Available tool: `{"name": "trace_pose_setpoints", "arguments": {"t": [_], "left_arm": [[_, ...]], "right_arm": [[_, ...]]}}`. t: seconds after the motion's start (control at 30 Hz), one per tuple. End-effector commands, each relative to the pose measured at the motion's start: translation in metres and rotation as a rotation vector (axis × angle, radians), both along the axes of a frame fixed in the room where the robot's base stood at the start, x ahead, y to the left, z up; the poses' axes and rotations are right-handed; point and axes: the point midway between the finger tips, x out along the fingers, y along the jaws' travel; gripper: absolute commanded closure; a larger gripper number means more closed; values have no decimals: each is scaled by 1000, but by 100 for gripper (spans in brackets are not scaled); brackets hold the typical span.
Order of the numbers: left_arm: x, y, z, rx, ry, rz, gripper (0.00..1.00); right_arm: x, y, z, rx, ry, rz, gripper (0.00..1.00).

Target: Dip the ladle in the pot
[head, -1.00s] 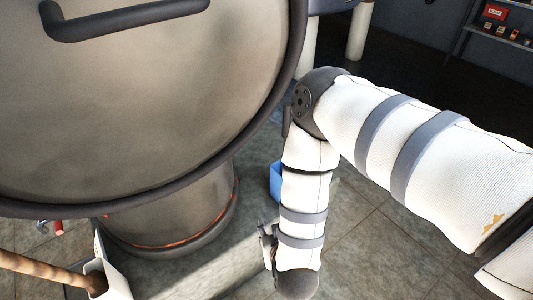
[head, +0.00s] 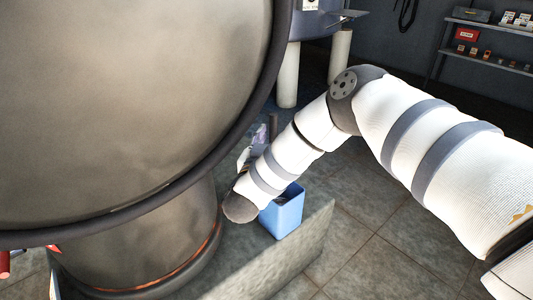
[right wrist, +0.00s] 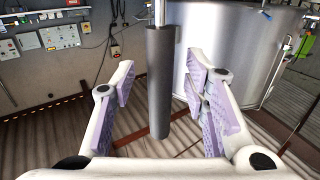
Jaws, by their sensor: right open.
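In the right wrist view a dark grey cylindrical grip (right wrist: 160,82) on a thin metal rod stands between the fingers of my right gripper (right wrist: 165,105). It looks like the ladle's handle, but no bowl shows. The fingers are open, with a gap visible on both sides of the grip. In the head view my right gripper (head: 258,138) is mostly hidden behind my own wrist, beside the large round metal vessel. I cannot tell whether a large steel cylinder (right wrist: 238,60) in the right wrist view is the pot. My left gripper is not in view.
A big round metal face with a dark rim (head: 130,110) fills the left of the head view above a metal drum base (head: 140,245). A blue bin (head: 283,212) stands under my right wrist. Shelves (head: 490,45) stand far right. Tiled floor at lower right is clear.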

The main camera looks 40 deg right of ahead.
Motion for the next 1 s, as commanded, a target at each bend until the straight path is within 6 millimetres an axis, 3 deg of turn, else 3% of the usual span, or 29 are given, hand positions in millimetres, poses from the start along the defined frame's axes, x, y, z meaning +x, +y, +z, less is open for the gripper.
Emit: {"name": "trace_pose_setpoints", "arguments": {"t": [0.33, 0.5, 0.53, 0.63, 0.67, 0.7, 1.0], "left_arm": [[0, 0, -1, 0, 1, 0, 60], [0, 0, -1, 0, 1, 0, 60], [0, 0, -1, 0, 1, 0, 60], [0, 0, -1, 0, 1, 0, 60], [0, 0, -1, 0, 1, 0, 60], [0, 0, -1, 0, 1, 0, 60], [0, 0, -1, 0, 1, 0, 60]], "right_arm": [[4, -5, 0, 0, 1, 1, 59], [4, -5, 0, 0, 1, 1, 97], [4, -5, 0, 0, 1, 1, 100], [4, -5, 0, 0, 1, 2, 100], [4, -5, 0, 0, 1, 2, 90], [4, -5, 0, 0, 1, 2, 99], [4, -5, -1, 1, 2, 2, 100]]}}
